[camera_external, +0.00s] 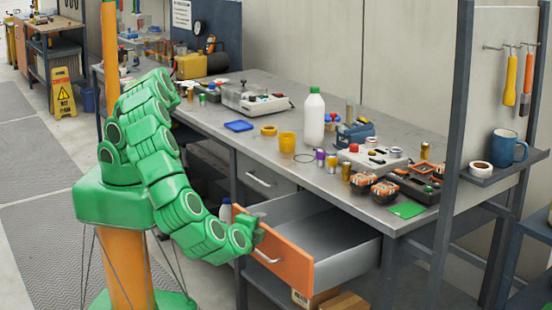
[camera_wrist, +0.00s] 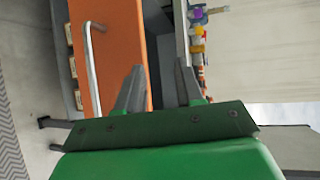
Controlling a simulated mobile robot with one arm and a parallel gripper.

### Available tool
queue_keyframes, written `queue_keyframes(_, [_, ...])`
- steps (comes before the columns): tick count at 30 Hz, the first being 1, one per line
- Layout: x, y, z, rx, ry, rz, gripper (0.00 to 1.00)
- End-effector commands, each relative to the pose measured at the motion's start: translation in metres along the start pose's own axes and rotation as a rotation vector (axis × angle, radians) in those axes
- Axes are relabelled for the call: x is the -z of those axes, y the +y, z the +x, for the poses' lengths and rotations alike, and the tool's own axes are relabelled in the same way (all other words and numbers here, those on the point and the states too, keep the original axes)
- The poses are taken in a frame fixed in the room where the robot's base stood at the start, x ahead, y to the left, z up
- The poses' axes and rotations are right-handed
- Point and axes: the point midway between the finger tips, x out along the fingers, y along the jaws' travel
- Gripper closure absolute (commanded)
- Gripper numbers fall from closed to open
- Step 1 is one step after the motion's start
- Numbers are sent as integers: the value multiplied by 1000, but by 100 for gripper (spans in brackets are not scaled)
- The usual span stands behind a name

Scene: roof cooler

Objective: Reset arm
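My green arm reaches from its orange column toward the workbench's orange-fronted drawer (camera_external: 283,253). The drawer is pulled open and its grey inside looks empty. My gripper (camera_external: 257,222) is close to the left end of the drawer front, near its top edge. In the wrist view my gripper (camera_wrist: 160,72) has its two grey fingers apart with nothing between them. One finger overlaps the orange drawer front (camera_wrist: 115,45) in that view; the other is to its right. The silver handle (camera_wrist: 92,70) is left of both fingers. I cannot tell whether a finger touches the drawer.
A shelf at right holds a blue mug (camera_external: 508,147). A cardboard box (camera_external: 345,302) is below the drawer.

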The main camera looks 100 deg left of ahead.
Motion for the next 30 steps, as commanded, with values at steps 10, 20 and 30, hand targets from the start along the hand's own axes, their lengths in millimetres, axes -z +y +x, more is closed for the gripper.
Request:
queue_keyframes(10, [-10, -90, 58, -83, -182, -48, 63])
queue_keyframes(20, [-43, -157, 104, -208, -325, -81, 63])
queue_keyframes(30, [-92, -208, 139, -371, -442, -110, 63])
